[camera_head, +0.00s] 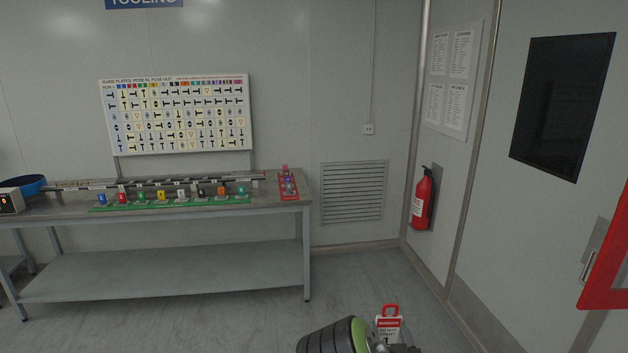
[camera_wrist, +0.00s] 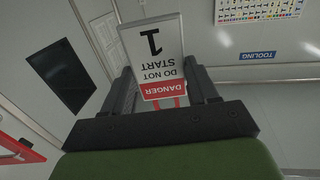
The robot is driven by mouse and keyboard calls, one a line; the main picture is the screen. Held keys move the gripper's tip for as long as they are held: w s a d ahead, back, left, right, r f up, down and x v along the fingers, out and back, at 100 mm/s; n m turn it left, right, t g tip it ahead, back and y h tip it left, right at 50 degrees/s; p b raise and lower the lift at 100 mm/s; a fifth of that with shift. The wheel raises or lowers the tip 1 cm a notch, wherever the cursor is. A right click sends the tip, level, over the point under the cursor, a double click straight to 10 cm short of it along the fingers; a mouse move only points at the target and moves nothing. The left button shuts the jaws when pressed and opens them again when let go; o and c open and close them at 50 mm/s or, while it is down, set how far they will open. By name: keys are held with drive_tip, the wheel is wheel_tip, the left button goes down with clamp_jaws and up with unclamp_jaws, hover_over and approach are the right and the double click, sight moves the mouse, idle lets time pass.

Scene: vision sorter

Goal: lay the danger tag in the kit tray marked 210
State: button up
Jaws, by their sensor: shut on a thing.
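The danger tag (camera_head: 388,328) is a white card with a red band and a red hook-like top, at the bottom of the head view. My gripper (camera_wrist: 160,84) is shut on the tag, with a dark finger on each side near its red end. In the head view my gripper is mostly cut off by the bottom edge. I see no kit tray marked 210 in either view.
A grey workbench (camera_head: 170,212) with a green strip of coloured blocks (camera_head: 170,202) and a red holder (camera_head: 288,187) stands at the left. A fire extinguisher (camera_head: 422,198) hangs on the wall. A red frame (camera_head: 607,272) juts in at right. Floor between bench and door is clear.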

drive_tip(key=shift+a+r, duration=0.25)
drive_tip(key=shift+r, duration=0.2)
drive_tip(key=shift+a+r, duration=0.2)
drive_tip(key=shift+r, duration=0.25)
